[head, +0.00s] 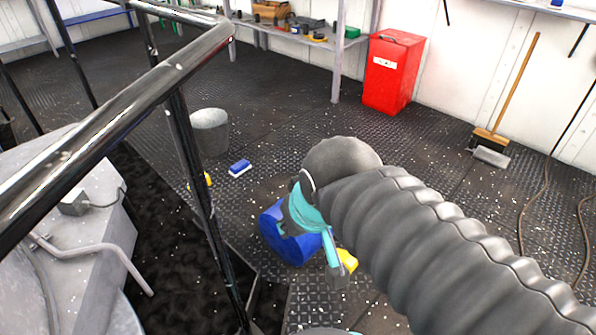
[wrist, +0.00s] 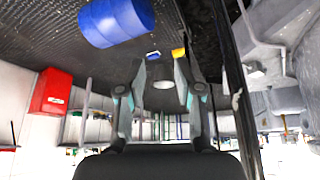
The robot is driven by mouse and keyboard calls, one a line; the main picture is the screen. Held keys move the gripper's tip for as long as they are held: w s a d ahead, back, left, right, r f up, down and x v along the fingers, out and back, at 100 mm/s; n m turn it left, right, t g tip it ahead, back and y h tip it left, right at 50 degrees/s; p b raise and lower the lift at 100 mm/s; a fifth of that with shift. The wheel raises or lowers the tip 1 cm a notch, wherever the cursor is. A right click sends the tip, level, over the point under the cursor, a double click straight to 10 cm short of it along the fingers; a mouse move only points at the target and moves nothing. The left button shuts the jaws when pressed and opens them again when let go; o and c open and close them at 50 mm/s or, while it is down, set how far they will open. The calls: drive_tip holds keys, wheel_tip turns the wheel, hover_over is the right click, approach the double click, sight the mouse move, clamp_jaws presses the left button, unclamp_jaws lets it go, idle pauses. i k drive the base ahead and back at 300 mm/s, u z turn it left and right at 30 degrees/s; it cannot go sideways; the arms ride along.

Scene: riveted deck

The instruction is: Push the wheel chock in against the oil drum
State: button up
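The blue oil drum (head: 283,243) lies on its side on the deck, partly hidden by my gripper in the head view; it also shows at the top of the wrist view (wrist: 117,22). A yellow block (head: 348,260), which looks like the wheel chock, shows just right of the drum, partly behind a fingertip. I cannot tell whether it touches the drum. A second yellow piece (head: 207,180) is partly hidden by the railing; a yellow piece shows right of the drum in the wrist view (wrist: 179,52). My gripper (wrist: 160,68) is open and empty, its fingers apart, above the drum.
A black railing (head: 178,100) crosses the left foreground. A blue brush (head: 240,168) and grey bucket (head: 210,132) stand beyond the drum. A red bin (head: 392,72), broom (head: 508,95) and shelving (head: 300,35) line the back. Deck right of the bucket is clear.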

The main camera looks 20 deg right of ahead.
sight(351, 263)
drive_tip(key=k, duration=0.5)
drive_tip(key=z, duration=0.4)
drive_tip(key=i, duration=0.35)
drive_tip(key=z, duration=0.65)
